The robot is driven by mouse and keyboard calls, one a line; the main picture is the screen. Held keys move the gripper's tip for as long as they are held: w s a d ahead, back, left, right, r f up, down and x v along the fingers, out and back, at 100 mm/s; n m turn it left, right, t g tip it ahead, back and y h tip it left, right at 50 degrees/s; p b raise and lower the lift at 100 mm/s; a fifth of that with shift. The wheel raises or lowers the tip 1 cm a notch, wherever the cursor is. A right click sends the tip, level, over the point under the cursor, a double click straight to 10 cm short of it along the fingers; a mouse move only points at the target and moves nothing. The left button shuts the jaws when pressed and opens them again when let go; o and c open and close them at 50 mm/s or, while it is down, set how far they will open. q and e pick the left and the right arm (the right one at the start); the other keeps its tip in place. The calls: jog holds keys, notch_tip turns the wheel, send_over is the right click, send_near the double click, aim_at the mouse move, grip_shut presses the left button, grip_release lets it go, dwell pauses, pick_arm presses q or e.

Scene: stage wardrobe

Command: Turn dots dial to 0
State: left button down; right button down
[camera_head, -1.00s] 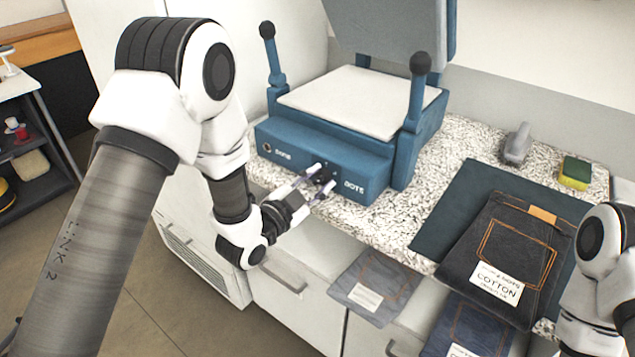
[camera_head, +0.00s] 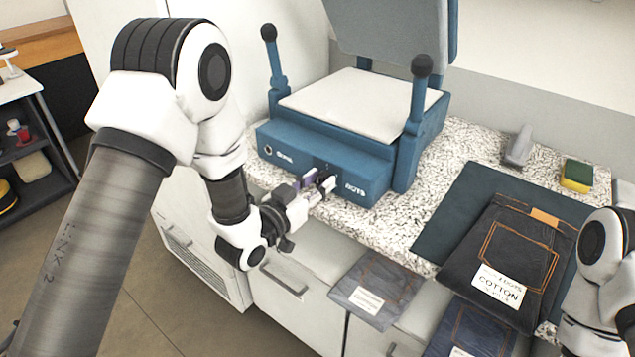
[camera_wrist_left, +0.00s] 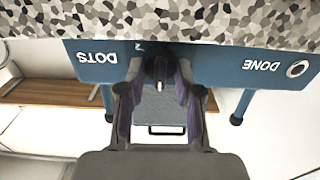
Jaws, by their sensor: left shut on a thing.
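The blue heat press (camera_head: 318,155) stands on the speckled counter with its lid raised. The words DOTS and DONE are on its front face, and they appear upside down in the left wrist view. The dark dots dial (camera_wrist_left: 158,72) sits on that face near the word DOTS, with a pale mark on it and a small figure, seemingly 2, beside it. My left gripper (camera_head: 318,184) is at the front face, with its fingers (camera_wrist_left: 157,85) shut on the dial from both sides. The fingers hide most of the dial in the head view. My right gripper is out of view.
Two ball-topped levers stand at the press's sides. To the right, a dark mat (camera_head: 440,232) carries a folded dark garment (camera_head: 515,250) with a COTTON label. A sponge (camera_head: 577,175) and a grey object (camera_head: 517,147) lie behind. Other folded denim pieces (camera_head: 375,285) are in front.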

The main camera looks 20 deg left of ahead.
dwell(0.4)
pick_arm(q)
jog(key=c, duration=0.8)
grip_release()
jog(key=v, duration=0.7)
jog(key=shift+s, duration=0.2)
